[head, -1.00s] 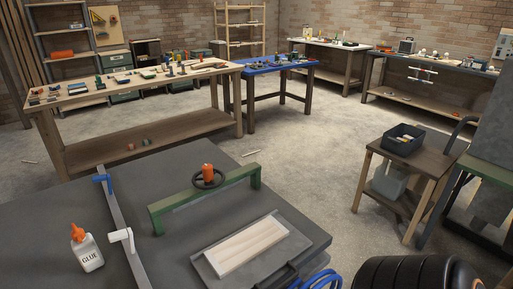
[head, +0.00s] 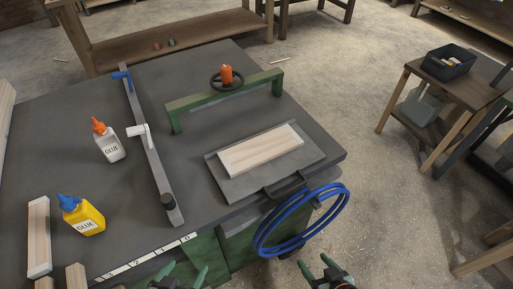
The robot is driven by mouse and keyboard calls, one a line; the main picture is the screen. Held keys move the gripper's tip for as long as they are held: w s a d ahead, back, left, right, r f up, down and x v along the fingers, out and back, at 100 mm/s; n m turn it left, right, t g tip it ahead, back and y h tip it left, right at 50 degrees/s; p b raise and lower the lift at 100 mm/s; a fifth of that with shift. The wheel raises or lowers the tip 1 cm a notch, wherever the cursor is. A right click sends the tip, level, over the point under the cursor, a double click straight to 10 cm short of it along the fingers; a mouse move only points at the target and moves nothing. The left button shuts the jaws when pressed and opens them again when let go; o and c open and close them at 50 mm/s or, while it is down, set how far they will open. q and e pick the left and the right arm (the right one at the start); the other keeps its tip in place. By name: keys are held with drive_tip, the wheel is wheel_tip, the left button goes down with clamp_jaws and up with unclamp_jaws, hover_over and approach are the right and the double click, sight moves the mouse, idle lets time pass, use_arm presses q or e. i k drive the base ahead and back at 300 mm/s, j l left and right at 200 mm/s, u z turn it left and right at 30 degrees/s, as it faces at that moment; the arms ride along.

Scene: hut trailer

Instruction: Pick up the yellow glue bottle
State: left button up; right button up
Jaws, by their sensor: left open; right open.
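The yellow glue bottle (head: 83,218) with a blue cap stands upright on the dark grey table top (head: 75,150), near its front left in the head view. A white glue bottle (head: 109,143) with an orange cap stands behind it. My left gripper (head: 180,272) is open and empty at the bottom edge, in front of the table and to the right of the yellow bottle. My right gripper (head: 324,268) is open and empty at the bottom, further right, below the blue hose. Neither gripper touches a bottle.
Wood blocks (head: 39,236) lie left of the yellow bottle. A metal rail (head: 150,160) crosses the table right of the bottles. A wooden stand (head: 455,92) is at right.

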sight(86, 218)
drive_tip(key=z, duration=0.15)
drive_tip(key=u, duration=1.7)
